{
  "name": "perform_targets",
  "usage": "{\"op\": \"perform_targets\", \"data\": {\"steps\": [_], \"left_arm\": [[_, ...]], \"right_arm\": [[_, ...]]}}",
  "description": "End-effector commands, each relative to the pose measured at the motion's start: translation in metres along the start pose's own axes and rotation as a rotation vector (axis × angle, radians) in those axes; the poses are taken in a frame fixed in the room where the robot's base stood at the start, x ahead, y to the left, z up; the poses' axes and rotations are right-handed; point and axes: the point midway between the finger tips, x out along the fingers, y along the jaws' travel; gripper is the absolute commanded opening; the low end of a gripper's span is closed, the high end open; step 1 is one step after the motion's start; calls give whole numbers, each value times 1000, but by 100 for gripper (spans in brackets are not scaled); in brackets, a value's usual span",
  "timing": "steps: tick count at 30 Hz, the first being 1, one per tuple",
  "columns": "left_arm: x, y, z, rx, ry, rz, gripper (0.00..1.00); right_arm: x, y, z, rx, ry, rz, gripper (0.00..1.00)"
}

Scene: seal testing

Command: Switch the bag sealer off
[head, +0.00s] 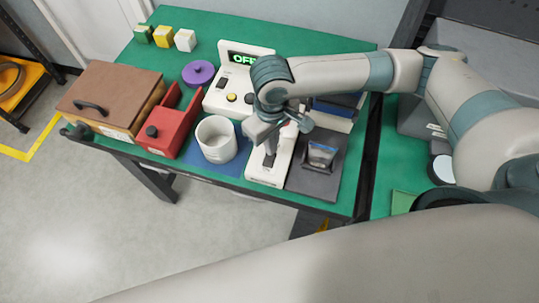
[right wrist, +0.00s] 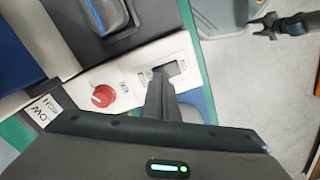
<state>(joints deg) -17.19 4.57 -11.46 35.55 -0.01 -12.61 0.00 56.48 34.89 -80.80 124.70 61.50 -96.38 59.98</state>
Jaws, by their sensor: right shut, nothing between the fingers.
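The bag sealer appears to be the long white unit (head: 262,180) at the table's front edge. In the right wrist view its white top (right wrist: 128,77) carries a red knob (right wrist: 103,96) and a dark rectangular switch (right wrist: 173,69). My right gripper (head: 269,152) is shut and empty, pointing down over the sealer. In the right wrist view its closed fingertips (right wrist: 160,74) are at the left side of the switch and partly cover it. I cannot tell whether they touch it, or which way the switch is set.
A white console (head: 222,101) behind shows "OFF" in green. A white cup (head: 216,140) and red holder (head: 170,125) stand left of the sealer. A dark tray (head: 311,181) holding a pouch (head: 320,154) is close on its right. Open floor lies in front.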

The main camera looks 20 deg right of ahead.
Motion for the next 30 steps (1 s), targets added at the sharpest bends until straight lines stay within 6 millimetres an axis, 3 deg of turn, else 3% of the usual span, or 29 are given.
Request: {"op": "perform_targets", "data": {"steps": [30], "left_arm": [[2, 0, 0, 0, 0, 0, 47]], "right_arm": [[9, 0, 0, 0, -1, 0, 0]]}}
